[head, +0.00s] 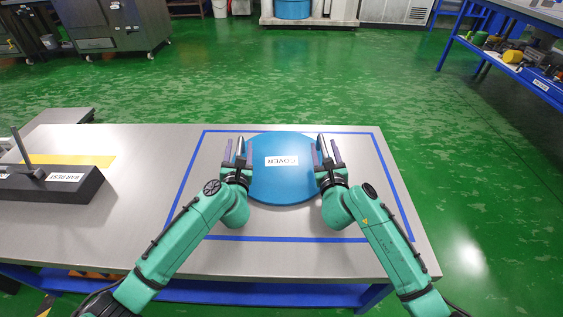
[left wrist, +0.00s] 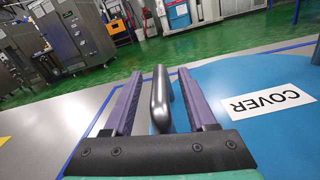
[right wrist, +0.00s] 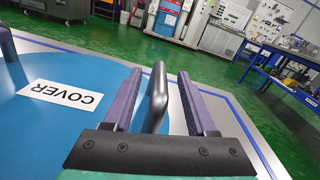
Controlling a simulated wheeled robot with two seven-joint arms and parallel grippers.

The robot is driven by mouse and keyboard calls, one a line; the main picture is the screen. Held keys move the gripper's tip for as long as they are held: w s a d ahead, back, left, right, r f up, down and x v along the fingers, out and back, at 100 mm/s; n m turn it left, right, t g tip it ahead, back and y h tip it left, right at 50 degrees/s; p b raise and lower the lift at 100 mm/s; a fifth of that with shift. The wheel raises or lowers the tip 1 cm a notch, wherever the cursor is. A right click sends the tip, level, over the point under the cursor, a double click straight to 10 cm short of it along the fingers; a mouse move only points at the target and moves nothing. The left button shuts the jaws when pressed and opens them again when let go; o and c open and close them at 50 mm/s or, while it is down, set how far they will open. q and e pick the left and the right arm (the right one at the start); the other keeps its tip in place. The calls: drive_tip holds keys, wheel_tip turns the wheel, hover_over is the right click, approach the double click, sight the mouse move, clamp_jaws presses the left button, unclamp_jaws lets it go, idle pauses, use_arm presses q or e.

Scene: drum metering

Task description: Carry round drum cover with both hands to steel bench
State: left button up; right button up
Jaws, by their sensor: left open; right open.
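The round blue drum cover (head: 283,183) with a white COVER label lies flat on the steel bench (head: 130,225), inside a blue taped rectangle. It has an upright grey handle at its left and right edges. My left gripper (head: 236,152) is open at the left edge, with the left handle (left wrist: 161,98) between its fingers. My right gripper (head: 327,152) is open at the right edge, with the right handle (right wrist: 155,95) between its fingers. Neither gripper is closed on its handle. The cover also shows in the left wrist view (left wrist: 245,75) and the right wrist view (right wrist: 75,75).
A black block labelled BAR REST (head: 50,187) lies at the left of the bench beside a yellow strip (head: 85,160). A blue-framed bench (head: 510,62) with tools stands at the far right. Green floor (head: 240,75) lies open behind the bench.

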use_arm(q)
clamp_jaws()
use_arm(e)
clamp_jaws()
use_arm(q)
drive_tip(key=shift+a, duration=0.15)
use_arm(e)
drive_tip(key=shift+d, duration=0.25)
idle(0.7)
